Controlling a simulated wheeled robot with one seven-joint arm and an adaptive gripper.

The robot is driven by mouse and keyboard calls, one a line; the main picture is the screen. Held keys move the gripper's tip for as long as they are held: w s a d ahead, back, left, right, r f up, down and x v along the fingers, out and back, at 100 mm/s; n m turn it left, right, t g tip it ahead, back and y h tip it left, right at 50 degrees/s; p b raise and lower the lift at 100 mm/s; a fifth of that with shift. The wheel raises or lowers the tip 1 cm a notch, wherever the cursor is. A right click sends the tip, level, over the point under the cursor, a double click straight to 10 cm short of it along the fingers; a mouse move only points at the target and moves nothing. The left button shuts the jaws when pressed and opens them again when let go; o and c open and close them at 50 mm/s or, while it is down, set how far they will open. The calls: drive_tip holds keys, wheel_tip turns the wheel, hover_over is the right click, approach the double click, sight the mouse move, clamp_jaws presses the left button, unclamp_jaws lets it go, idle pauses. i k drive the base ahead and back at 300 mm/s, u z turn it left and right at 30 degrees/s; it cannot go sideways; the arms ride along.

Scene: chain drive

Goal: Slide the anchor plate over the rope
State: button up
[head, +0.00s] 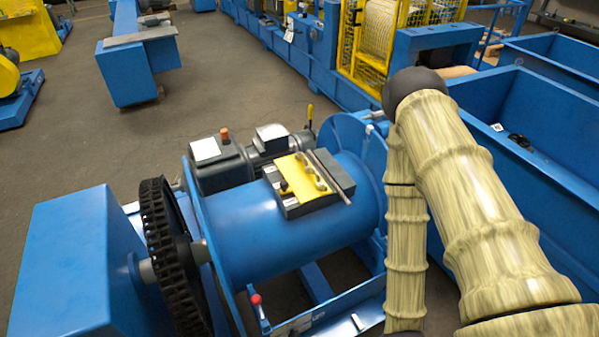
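A flat yellow plate (297,176), which looks like the anchor plate, lies on a dark block (342,178) on top of the blue drum (262,242). Several small dark and metallic parts sit on the plate. A thin grey rod-like piece (329,177) lies along the plate's right side; I cannot tell whether it is the rope. My arm stands to the right of the drum, and its forearm runs down out of the bottom edge. My gripper is not in view.
A dark chain sprocket (168,255) stands at the drum's left, beside a blue housing (68,265). A grey motor (222,165) sits behind the drum. A red-knobbed lever (258,308) rises in front. Blue bins (545,165) stand at right. The floor (230,80) behind is open.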

sight(303, 185)
drive_tip(key=k, duration=0.5)
drive_tip(key=z, duration=1.2)
drive_tip(key=i, duration=0.85)
drive_tip(key=u, duration=1.75)
drive_tip(key=i, duration=0.2)
drive_tip(key=u, duration=0.2)
